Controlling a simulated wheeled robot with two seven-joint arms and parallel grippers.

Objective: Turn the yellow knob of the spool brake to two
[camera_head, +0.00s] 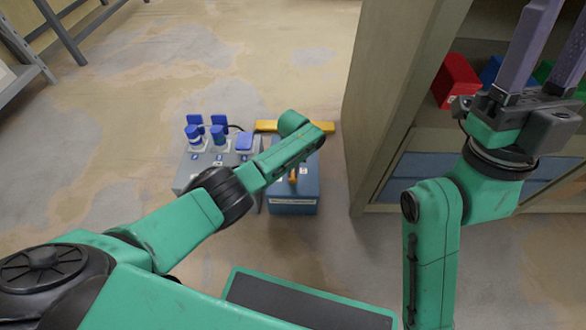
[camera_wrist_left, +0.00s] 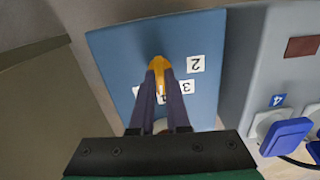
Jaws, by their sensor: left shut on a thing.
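The spool brake is a blue box (camera_head: 292,201) on the floor, near the middle of the head view; its blue face (camera_wrist_left: 125,55) fills the centre of the left wrist view. Its yellow knob (camera_head: 292,176) also shows in the wrist view (camera_wrist_left: 156,64), with white labels beside it. The label two (camera_wrist_left: 196,64) and the label three (camera_wrist_left: 187,87) read upside down there. My left gripper (camera_wrist_left: 162,76) is shut on the knob, its fingers hiding part of the knob and other labels. My right gripper (camera_head: 556,45) is open and empty at upper right, away from the box.
A grey socket box (camera_head: 190,170) with blue plugs (camera_head: 218,135) stands left of the blue box. A yellow bar (camera_head: 266,126) lies behind. A shelf cabinet (camera_head: 385,105) with a red box (camera_head: 455,80) stands at right. Open floor lies at the back left.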

